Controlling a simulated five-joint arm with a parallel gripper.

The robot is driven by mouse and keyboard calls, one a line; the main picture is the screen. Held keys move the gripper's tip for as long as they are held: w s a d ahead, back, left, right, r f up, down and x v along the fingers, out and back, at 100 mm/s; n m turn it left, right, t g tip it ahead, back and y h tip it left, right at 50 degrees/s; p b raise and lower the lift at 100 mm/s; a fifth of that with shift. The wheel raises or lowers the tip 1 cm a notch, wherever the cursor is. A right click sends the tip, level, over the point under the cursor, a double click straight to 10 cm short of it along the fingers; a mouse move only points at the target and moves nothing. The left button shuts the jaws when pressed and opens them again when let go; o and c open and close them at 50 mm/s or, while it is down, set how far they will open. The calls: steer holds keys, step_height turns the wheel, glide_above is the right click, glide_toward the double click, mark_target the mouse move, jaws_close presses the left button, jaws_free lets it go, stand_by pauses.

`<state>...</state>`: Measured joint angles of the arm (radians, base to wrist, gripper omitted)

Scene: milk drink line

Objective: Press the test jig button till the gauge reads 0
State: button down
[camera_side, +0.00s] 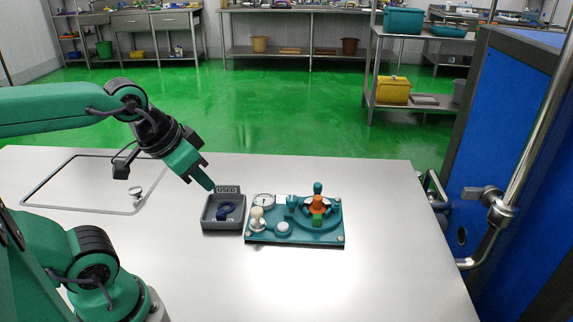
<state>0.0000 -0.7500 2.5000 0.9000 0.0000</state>
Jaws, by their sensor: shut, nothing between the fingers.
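The teal test jig (300,236) lies on the bench, right of a small grey tray. Its round white-faced gauge (263,200) is at the back left corner; the reading is too small to make out. A pale round button-like disc (283,228) sits at the front left of the jig, beside a cream ball knob (257,213). I cannot tell for certain which is the button. An orange and green part (317,207) stands in the ring at the jig's right. My gripper (208,182) is shut and empty, above and left of the jig, touching nothing I can see.
The grey tray (208,226), labelled USED, holds dark blue rings (225,210) and stands between my gripper and the jig. A framed panel with a knob (135,192) lies at the bench's left. A blue door (510,130) with metal handles borders the right. The front bench is clear.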

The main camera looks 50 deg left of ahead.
steer(key=shift+w, duration=0.1)
steer(key=n+t, duration=0.2)
steer(key=n, duration=0.6)
glide_above(281, 227)
step_height(281, 227, down, 11)
steer(key=shift+r, duration=0.1)
steer(key=shift+f, duration=0.2)
steer(key=shift+f, duration=4.2)
